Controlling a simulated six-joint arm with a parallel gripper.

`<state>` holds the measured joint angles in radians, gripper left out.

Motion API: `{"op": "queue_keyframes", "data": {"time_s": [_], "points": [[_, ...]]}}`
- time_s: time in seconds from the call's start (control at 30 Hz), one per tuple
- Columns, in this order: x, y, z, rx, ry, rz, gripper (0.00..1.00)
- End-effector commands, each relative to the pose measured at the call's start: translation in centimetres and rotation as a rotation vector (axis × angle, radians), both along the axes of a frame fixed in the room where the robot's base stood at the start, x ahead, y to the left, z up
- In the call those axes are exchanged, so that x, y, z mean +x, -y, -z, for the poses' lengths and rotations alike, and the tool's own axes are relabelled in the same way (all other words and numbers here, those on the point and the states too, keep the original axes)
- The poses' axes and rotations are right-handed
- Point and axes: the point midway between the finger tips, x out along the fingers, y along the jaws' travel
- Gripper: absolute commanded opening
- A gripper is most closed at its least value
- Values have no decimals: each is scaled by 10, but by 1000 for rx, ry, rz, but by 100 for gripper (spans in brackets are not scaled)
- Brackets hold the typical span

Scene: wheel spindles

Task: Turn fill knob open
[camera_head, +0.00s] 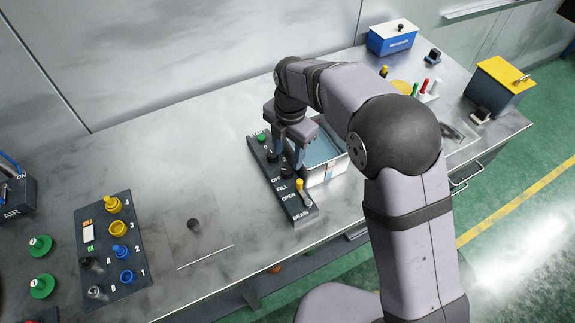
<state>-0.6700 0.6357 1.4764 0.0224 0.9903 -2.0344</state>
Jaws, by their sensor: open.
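The dark control panel (299,212) lies on the bench, with START, OFF, FILL, OPEN and DRAIN labels along it. A black knob (287,172) sits close to the OFF and FILL labels; I take it for the fill knob. Its pointer direction is too small to tell. My gripper (288,160) points down over the panel's middle, open, with its fingers close to this knob. I cannot tell whether they touch it or are around it. Another black knob, partly hidden by a finger, sits farther up the panel.
A green button (262,138) is at the panel's START end, and a yellow-tipped lever (299,186) is near DRAIN. A light-walled basin (328,172) stands just right of the panel.

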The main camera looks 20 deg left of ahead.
Motion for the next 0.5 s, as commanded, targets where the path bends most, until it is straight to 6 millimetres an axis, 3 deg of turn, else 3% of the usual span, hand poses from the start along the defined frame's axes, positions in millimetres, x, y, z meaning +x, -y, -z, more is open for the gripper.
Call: {"op": "queue_keyframes", "data": {"time_s": [0.5], "points": [[1,-1,58,-1,-2,3,46]]}}
